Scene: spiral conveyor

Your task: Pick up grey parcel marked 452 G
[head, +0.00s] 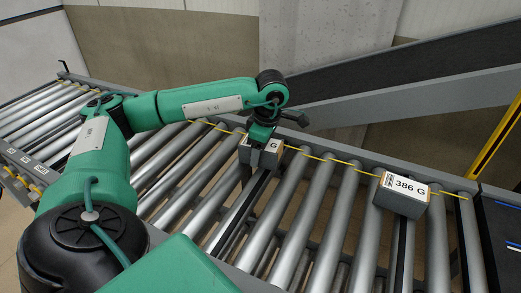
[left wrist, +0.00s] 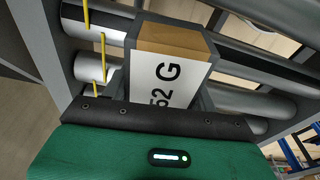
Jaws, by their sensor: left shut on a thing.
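The grey parcel (left wrist: 170,70) sits in the left wrist view with a white label reading "52 G"; the start of the label is hidden by my gripper. In the head view the same parcel (head: 246,155) is on the rollers, partly covered by my left gripper (head: 262,155), with only a "G" showing. My left gripper is shut on this parcel, its fingers on either side. I cannot tell whether the parcel is lifted off the rollers. My right gripper is not in view.
A second grey parcel marked 386 G (head: 402,194) lies to the right on the roller conveyor (head: 285,225). A yellow cord (head: 340,162) runs across the rollers. A dark inclined belt (head: 400,65) stands behind, and a yellow post (head: 495,140) is at the right.

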